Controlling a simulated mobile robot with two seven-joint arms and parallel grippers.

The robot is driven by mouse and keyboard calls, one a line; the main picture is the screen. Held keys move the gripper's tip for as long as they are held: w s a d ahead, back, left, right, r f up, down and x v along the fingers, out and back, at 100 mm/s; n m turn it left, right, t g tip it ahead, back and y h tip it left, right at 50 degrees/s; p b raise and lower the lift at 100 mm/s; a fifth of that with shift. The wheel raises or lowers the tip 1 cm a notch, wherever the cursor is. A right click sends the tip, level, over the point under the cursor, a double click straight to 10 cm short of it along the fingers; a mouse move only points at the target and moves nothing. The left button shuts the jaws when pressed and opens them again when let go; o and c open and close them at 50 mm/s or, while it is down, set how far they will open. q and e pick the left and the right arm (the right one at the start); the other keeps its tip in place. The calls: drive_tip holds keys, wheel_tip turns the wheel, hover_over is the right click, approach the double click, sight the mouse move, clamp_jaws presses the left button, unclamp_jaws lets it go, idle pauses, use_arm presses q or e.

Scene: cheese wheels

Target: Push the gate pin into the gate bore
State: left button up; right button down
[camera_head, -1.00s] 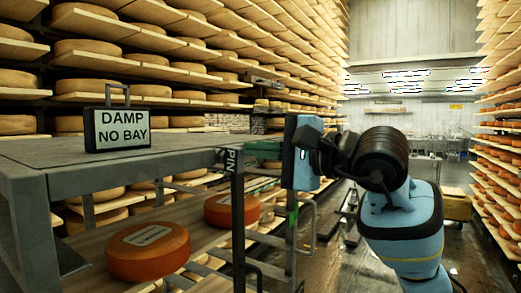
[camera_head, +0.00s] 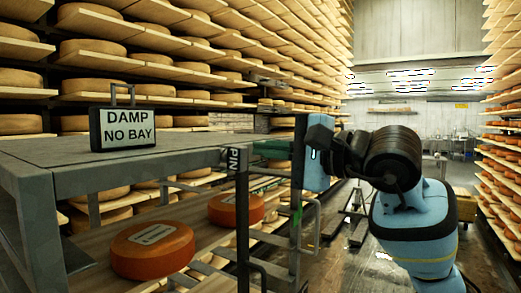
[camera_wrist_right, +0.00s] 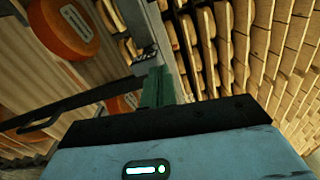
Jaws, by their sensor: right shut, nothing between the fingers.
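My right gripper (camera_head: 257,148) comes in from the right with its dark green fingers shut and empty. They point left at the gate post (camera_head: 242,215) by the table corner, which bears a "PIN" label (camera_head: 234,159). In the right wrist view the shut fingers (camera_wrist_right: 157,72) end close to that label (camera_wrist_right: 145,56); I cannot tell whether they touch anything. The gate pin and the gate bore cannot be made out; the fingers and post may hide them. My left gripper is not in view.
A grey table (camera_head: 150,158) bears a "DAMP NO BAY" sign (camera_head: 127,128). Orange cheese wheels (camera_head: 152,250) lie on boards beneath it. Metal gate rails (camera_head: 312,215) stand below my right gripper. Cheese shelves line both sides, and the aisle at right is mostly open.

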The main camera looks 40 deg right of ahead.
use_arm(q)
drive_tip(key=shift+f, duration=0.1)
use_arm(e)
drive_tip(key=shift+s+d, duration=0.2)
drive_tip(key=shift+s, duration=0.45)
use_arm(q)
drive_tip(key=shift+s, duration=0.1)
use_arm(e)
drive_tip(key=shift+s, duration=0.1)
